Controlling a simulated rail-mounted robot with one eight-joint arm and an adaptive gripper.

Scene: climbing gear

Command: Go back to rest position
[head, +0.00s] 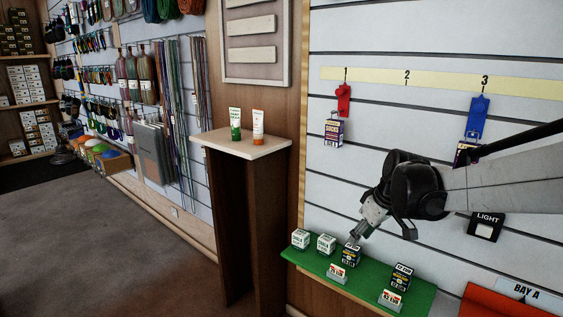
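My arm reaches in from the right side of the head view. The fingertips overlap the top of that box in the picture. I cannot tell whether they touch it or how far apart they are.
White boxes (301,239) (326,244), another dark box (400,278) and small cards share the shelf. Red (343,102) and blue (477,118) tags hang on the slatted wall. A pedestal (240,143) with two tubes stands left. Floor at left is clear.

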